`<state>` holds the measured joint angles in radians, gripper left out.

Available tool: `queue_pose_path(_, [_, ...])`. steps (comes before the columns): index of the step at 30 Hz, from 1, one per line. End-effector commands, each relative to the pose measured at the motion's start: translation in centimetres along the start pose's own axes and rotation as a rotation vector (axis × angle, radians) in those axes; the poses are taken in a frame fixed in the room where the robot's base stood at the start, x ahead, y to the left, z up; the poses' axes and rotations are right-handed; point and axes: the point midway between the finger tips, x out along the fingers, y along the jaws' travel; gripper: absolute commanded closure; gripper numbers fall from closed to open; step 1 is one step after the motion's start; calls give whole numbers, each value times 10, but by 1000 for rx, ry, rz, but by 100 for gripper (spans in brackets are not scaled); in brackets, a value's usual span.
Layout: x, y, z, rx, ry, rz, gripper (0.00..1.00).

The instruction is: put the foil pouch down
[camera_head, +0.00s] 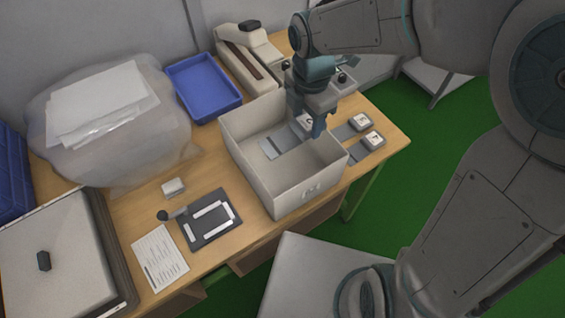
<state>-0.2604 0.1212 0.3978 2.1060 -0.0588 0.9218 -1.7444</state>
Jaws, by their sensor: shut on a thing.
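The foil pouch (279,148) is a flat grey strip with a pale block at its upper right end. It shows inside the open white box (262,185). My gripper (309,124) points down over the right part of the box and is shut on the pouch at its pale block end. The fingers partly hide that end. I cannot tell whether the pouch touches the box floor.
Two similar grey strips with pale blocks (359,121) (372,140) lie on the wooden table (398,134) right of the box. A blue tray (203,88), a plastic-wrapped bundle (110,120) and a dark plate (208,218) stand left of it.

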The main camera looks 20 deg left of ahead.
Motion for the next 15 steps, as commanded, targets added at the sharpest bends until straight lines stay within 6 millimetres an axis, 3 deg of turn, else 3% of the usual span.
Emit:
queue_pose_path(1, [17,0,0,0,0,-1,70])
queue_pose_path(9, [80,-1,0,0,0,-2,70])
queue_pose_path(15, [106,0,0,1,1,0,70])
